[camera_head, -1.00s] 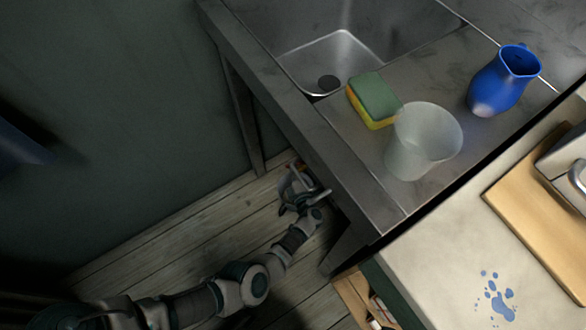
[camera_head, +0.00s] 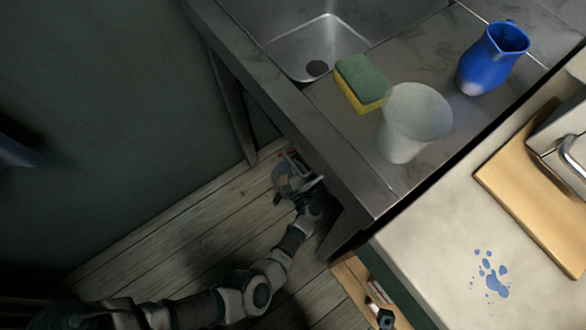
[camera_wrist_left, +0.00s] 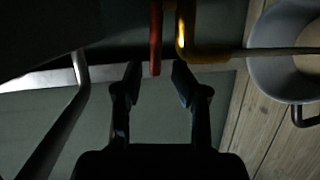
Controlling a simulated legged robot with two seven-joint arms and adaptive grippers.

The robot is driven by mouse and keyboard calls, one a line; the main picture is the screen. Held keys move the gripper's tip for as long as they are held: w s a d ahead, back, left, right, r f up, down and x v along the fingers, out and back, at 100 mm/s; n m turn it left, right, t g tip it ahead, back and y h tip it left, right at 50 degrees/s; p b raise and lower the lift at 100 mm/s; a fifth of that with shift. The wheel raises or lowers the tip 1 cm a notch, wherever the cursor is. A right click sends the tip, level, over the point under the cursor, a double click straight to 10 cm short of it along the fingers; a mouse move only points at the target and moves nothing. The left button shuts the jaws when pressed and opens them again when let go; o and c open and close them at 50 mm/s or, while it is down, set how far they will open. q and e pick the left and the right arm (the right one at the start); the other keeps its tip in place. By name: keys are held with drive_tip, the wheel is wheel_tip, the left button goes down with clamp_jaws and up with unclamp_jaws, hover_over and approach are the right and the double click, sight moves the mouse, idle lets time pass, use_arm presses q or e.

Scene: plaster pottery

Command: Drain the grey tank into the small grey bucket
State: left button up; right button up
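My left gripper (camera_head: 296,180) is low under the front edge of the metal sink counter. In the left wrist view its two fingers (camera_wrist_left: 157,84) are apart. A red bar (camera_wrist_left: 156,38) hangs with its lower end between the fingertips, and no finger visibly closes on it. A yellow pipe (camera_wrist_left: 188,38) with a side arm is just to its right. A grey bucket (camera_wrist_left: 268,72) with a dark handle is at the right edge of the wrist view, partly cut off. A dark mass fills the top left there; I cannot tell if it is the grey tank. My right gripper is not in view.
The counter's leg (camera_head: 238,120) and front edge (camera_head: 270,90) are close to my left arm. On the counter are a sponge (camera_head: 361,82), a translucent cup (camera_head: 410,125) and a blue jug (camera_head: 492,58). An open drawer (camera_head: 352,285) is at lower right. The plank floor (camera_head: 190,240) left of my arm is clear.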

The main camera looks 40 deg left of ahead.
use_arm(q)
drive_tip(key=shift+v, duration=2.35)
drive_tip(key=shift+w+r, duration=0.1)
